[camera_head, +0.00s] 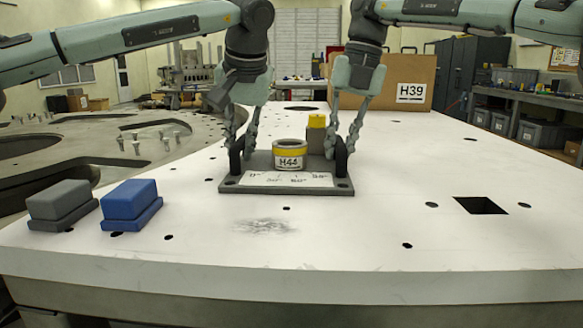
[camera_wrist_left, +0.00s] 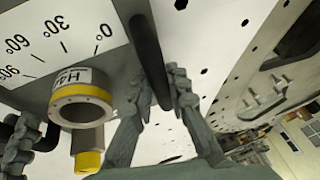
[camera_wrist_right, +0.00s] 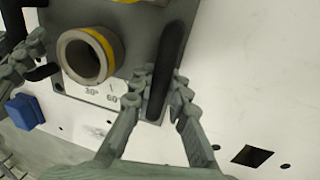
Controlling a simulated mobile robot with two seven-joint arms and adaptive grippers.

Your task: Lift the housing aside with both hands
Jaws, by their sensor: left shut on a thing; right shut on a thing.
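The housing (camera_head: 230,184) is a grey plate with a short ringed cylinder labelled H44 (camera_head: 290,161), a yellow-topped block (camera_head: 317,135), a white angle scale and a black handle at each side. It appears to rest flat on the white table. My left gripper (camera_head: 239,158) is shut on the left handle, which shows as a black bar in the left wrist view (camera_wrist_left: 150,55). My right gripper (camera_head: 342,152) is shut on the right handle, also seen in the right wrist view (camera_wrist_right: 168,65). The plate's far edge is partly hidden by the cylinder and block.
A grey block (camera_head: 58,200) and a blue block (camera_head: 131,200) stand at the front left. A square hole (camera_head: 480,205) lies to the right. A cardboard box labelled H39 (camera_head: 400,75) stands at the back. The table right of the housing is mostly clear.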

